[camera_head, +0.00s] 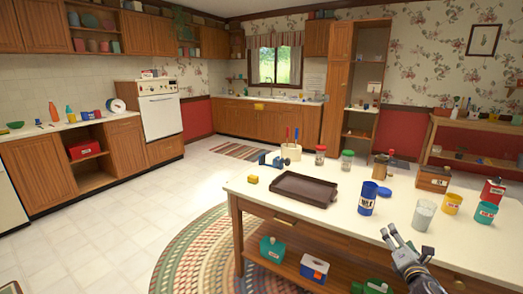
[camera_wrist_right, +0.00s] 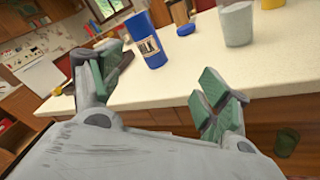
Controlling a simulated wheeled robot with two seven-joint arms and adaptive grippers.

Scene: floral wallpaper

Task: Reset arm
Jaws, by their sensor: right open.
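My right gripper (camera_head: 404,243) is at the front right edge of the white-topped table (camera_head: 300,218). Its fingers are spread apart and hold nothing. In the right wrist view the open fingers (camera_wrist_right: 162,88) frame the table edge, with a blue labelled cup (camera_wrist_right: 148,42) standing beyond them. In the head view that blue cup (camera_head: 367,200) stands upright behind and left of the gripper. A grey cup (camera_head: 424,215) stands close behind it, apart from the fingers as far as I can tell. My left gripper does not show.
A dark tray (camera_head: 304,189) and a yellow block (camera_head: 253,179) lie on the table's left part. A yellow cup (camera_head: 452,204), a teal cup (camera_head: 486,213) and a wooden box (camera_head: 433,179) stand at right. The floor left of the table is clear.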

